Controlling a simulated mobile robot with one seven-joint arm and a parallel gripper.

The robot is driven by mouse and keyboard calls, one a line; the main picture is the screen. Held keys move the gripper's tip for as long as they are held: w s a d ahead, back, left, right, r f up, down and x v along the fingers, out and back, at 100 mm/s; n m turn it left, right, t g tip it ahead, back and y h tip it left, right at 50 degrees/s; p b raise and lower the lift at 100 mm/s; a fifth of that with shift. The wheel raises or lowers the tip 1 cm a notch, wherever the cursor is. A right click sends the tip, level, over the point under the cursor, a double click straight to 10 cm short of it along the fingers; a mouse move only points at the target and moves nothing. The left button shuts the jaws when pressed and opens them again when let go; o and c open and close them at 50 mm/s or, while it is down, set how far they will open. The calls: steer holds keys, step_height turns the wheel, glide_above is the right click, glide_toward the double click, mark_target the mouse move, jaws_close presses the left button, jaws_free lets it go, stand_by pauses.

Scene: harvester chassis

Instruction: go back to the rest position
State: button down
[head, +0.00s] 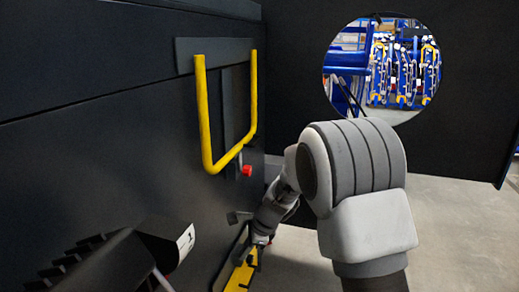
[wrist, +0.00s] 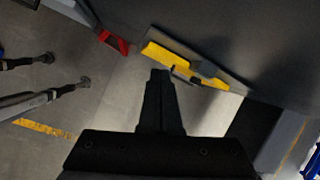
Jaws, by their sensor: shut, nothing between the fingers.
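My gripper (wrist: 160,75) shows in the wrist view as dark fingers pressed together, with nothing between them. It points toward a yellow bar (wrist: 158,54) with a dark latch-like part on it, and looks apart from it, though the depth is hard to judge. In the head view my grey and white arm reaches down and forward beside the dark chassis wall (head: 90,140). The fingers are hard to make out there. The yellow bar (head: 237,279) shows low beside my forearm.
A yellow U-shaped handle (head: 205,125) sticks out from the wall, with a red knob (head: 247,171) below it. A dark panel (head: 470,90) with a round hole stands behind my arm. Dark stepped parts (head: 95,262) are at lower left. Grey floor (head: 445,235) is clear at right.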

steer(key=s+d+r+n+t+h, duration=0.1)
steer(key=s+d+r+n, duration=0.4)
steer(key=r, duration=0.3)
steer(key=s+d+r+n+t, duration=0.1)
steer(key=s+d+r+n, duration=0.3)
steer(key=s+r, duration=0.4)
steer(key=s+d+r+n+h, duration=0.1)
steer(key=s+d+n, duration=0.3)
steer(key=s, duration=0.4)
steer(key=s+d+r+n+t+h, duration=0.1)
steer(key=s+d+r+n+h, duration=0.1)
steer(key=s+d, duration=0.3)
steer(key=shift+s+d+r+n+h, duration=0.15)
steer(key=shift+s+n+h, duration=0.15)
steer(key=shift+s+n, duration=0.95)
steer(key=shift+s+m, duration=0.25)
steer(key=shift+m, duration=0.1)
